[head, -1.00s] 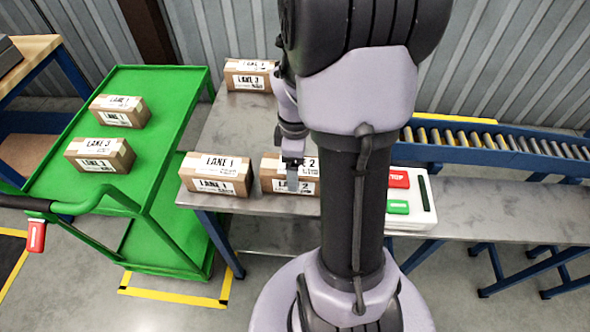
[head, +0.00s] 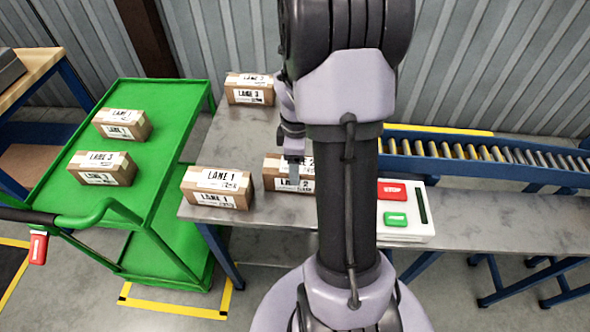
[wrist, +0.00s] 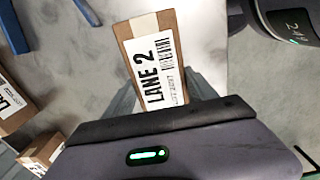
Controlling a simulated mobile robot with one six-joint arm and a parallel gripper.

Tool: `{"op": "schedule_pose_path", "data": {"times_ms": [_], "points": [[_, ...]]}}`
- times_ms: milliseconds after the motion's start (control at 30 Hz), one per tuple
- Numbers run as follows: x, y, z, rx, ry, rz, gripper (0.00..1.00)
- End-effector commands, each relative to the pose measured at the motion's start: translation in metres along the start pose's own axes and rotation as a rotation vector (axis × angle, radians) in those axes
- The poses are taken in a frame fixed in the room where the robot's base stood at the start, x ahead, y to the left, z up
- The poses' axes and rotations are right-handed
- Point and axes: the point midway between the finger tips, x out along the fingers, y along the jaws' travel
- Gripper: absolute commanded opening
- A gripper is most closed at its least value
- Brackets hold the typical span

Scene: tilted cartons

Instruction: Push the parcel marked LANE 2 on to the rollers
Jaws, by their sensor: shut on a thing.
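The LANE 2 parcel (head: 273,182) is a brown carton with white labels at the front of the steel table (head: 235,135), just right of a LANE 1 parcel with a small gap. My gripper (head: 293,172) points down at it; my arm hides its right end. In the wrist view the LANE 2 parcel (wrist: 150,60) sits between the fingers of my gripper (wrist: 158,95), which is shut on it. Whether its base touches the table I cannot tell. The rollers (head: 487,152) run rightward from behind my arm along the table's back.
A LANE 1 parcel (head: 217,187) stands at the front left; a LANE 3 parcel (head: 250,88) stands at the back. A white box with STOP and green buttons (head: 418,228) sits right of my arm. A green cart (head: 165,110) with two parcels stands left.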

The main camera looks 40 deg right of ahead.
Motion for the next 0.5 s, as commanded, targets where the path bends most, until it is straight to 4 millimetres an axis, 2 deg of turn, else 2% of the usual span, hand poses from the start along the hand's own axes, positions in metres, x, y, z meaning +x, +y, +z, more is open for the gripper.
{"op": "schedule_pose_path", "data": {"times_ms": [500], "points": [[-0.002,0.058,-0.001,-0.004,0.0,0.001,0.43]]}}
